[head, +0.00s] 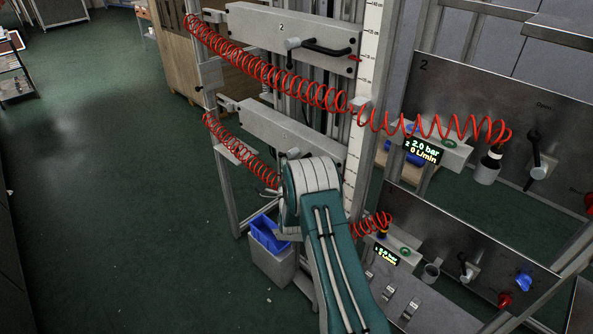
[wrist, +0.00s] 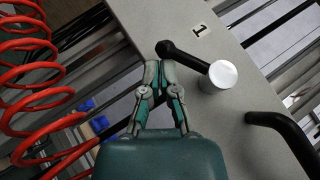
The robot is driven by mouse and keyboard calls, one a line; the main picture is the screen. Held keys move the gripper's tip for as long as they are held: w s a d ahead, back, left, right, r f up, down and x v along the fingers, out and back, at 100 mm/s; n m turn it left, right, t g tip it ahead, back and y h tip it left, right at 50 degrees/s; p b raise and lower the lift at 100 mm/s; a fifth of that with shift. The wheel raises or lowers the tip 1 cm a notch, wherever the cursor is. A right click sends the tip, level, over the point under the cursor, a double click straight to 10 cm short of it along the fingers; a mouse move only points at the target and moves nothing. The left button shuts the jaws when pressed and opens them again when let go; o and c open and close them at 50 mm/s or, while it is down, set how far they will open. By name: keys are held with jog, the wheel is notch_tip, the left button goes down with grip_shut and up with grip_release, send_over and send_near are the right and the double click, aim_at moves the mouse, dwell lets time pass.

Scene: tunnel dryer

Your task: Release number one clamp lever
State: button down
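The number one clamp lever (wrist: 186,56) is a black bar with a rounded end, joined to a silver round pivot (wrist: 218,77) on a grey plate (wrist: 245,110) marked 1. In the wrist view my gripper (wrist: 160,68) points at the plate, its two fingertips close together just below the lever's rounded end. Nothing is visibly held between them, and I cannot tell whether they touch the lever. In the head view the number one plate (head: 262,124) is the lower one; my arm hides its lever and my gripper.
A black curved handle (wrist: 285,130) sits right of the pivot. A red coiled hose (wrist: 25,85) hangs at left. The upper plate 2 (head: 262,30) has its own lever. A grey bin with a blue liner (head: 268,235) stands below. Control panels (head: 450,235) are at right; the left floor is open.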

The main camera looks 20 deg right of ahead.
jog(key=shift+w+a+r, duration=0.35)
jog(key=shift+w+r, duration=0.35)
jog(key=shift+w, duration=0.1)
jog(key=shift+w+r, duration=0.1)
jog(key=shift+r, duration=0.05)
dwell(0.5)
jog(key=shift+a+f, duration=0.1)
jog(key=shift+f, duration=0.4)
jog(key=s+a+f, duration=0.2)
jog(key=a+f, duration=0.1)
jog(key=f, duration=0.8)
jog(key=shift+a+f, duration=0.2)
jog(key=shift+a, duration=0.15)
jog(key=shift+a, duration=0.1)
